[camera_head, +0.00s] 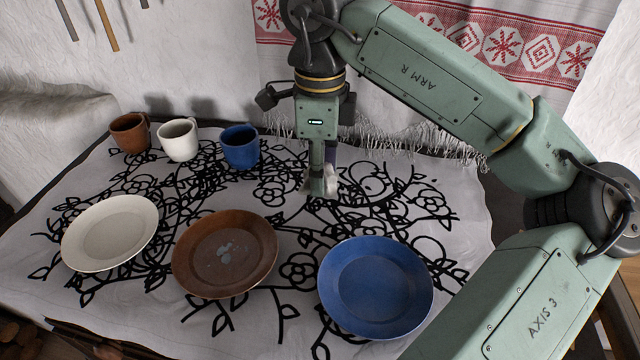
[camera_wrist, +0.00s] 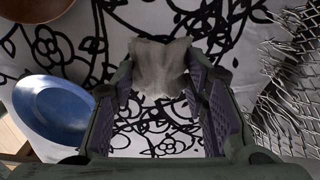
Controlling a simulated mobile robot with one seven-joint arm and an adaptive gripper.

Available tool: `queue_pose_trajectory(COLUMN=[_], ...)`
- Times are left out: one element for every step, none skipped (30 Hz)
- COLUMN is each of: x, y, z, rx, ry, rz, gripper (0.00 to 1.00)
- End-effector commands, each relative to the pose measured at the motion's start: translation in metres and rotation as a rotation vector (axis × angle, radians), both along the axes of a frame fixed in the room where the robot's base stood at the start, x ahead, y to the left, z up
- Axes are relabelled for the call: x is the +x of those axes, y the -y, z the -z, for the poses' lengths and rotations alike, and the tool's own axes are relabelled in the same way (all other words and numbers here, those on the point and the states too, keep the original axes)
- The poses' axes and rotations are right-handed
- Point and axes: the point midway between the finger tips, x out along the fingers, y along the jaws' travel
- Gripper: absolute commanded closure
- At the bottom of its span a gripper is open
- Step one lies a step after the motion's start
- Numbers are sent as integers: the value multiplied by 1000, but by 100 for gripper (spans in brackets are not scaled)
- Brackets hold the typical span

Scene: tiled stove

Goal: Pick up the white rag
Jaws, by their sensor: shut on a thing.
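A white rag (camera_wrist: 160,68) is pinched between the fingertips of my gripper (camera_wrist: 160,90) in the wrist view. It looks crumpled and greyish white. In the head view, my gripper (camera_head: 320,185) points down over the patterned cloth, and a small bit of the white rag (camera_head: 331,180) shows beside the fingers. Most of the rag is hidden there by the fingers. I cannot tell whether the rag still touches the cloth.
A white patterned cloth (camera_head: 75,205) covers the stove top. A brown mug (camera_head: 130,133), white mug (camera_head: 178,140) and blue mug (camera_head: 240,147) stand at the back left. A white plate (camera_head: 110,232), brown plate (camera_head: 224,254) and blue plate (camera_head: 375,287) lie in front.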

Motion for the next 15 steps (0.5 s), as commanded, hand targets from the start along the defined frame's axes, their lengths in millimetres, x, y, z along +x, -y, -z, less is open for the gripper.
queue_pose_trajectory(x=[-12,-19,-28,-35,-42,-52,-59,-66,-76,-83,-90,-99,-105,-111,-118], y=[2,3,5,5,6,8,9,10,11,12,13,14,15,15,16], z=[5,4,4,3,2,2,1,0,-1,-1,-3,-3,-4,-5,-6], rx=[-2,-2,-3,-2,-2,-3,-3,-3,-3,-4,-2,-2,-2,-3,-2], ry=[0,1,1,2,1,1,1,1,1,0,1,0,2,0,1], rz=[-2,-3,-1,-2,-1,-1,-1,-1,-1,-1,-1,-1,0,-1,-1], gripper=[80,80,80,80,80,80,80,80,80,80,80,80,80,80,80])
